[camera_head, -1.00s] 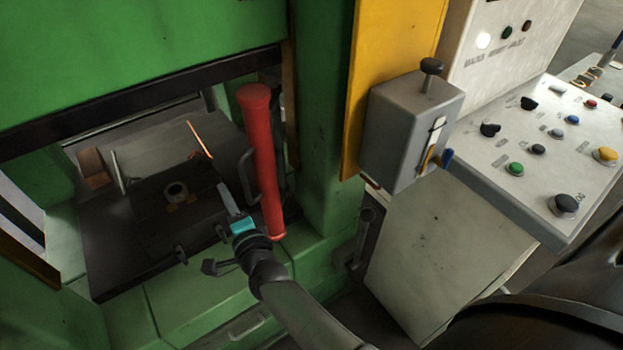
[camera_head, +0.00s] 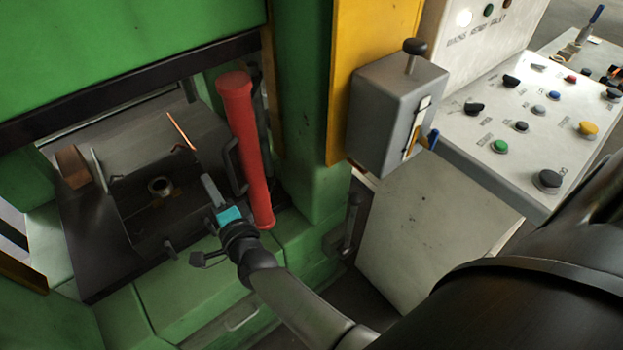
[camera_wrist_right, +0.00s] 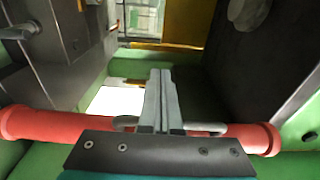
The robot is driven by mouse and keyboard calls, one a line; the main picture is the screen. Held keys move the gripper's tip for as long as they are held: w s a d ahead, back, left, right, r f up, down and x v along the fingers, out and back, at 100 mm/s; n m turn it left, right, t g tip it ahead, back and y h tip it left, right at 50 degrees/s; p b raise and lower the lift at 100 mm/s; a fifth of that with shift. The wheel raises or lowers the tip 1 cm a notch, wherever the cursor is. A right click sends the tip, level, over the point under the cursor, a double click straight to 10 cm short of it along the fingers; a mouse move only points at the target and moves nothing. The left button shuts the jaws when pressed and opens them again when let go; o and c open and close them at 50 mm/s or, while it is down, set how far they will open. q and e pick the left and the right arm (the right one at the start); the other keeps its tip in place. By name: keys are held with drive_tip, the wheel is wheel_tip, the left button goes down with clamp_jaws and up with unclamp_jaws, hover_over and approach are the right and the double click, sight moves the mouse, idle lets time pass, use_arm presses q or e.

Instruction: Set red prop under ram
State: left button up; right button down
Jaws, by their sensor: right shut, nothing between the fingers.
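The red prop (camera_head: 246,150) stands upright at the right side of the press bed (camera_head: 95,240). Its top is just below the dark lower edge of the green ram (camera_head: 130,90); I cannot tell whether they touch. A dark handle (camera_head: 232,165) is on the prop's left side. My right gripper (camera_head: 207,180) is shut and empty, beside the prop on its left, close to the handle. In the right wrist view the shut fingers (camera_wrist_right: 161,75) cover the middle of the red prop (camera_wrist_right: 40,125), and parts of the handle (camera_wrist_right: 207,127) show beside them. My left gripper is out of view.
A green press column and a yellow panel (camera_head: 365,60) stand right of the prop. A grey lever box (camera_head: 390,120) and a control desk with several buttons (camera_head: 540,130) are farther right. A thin copper-coloured rod (camera_head: 180,130) stands over the bed.

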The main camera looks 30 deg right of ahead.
idle(0.6)
drive_tip(key=shift+s, duration=0.15)
drive_tip(key=s+p, duration=0.1)
drive_tip(key=s, duration=1.4)
drive_tip(key=shift+d, duration=0.15)
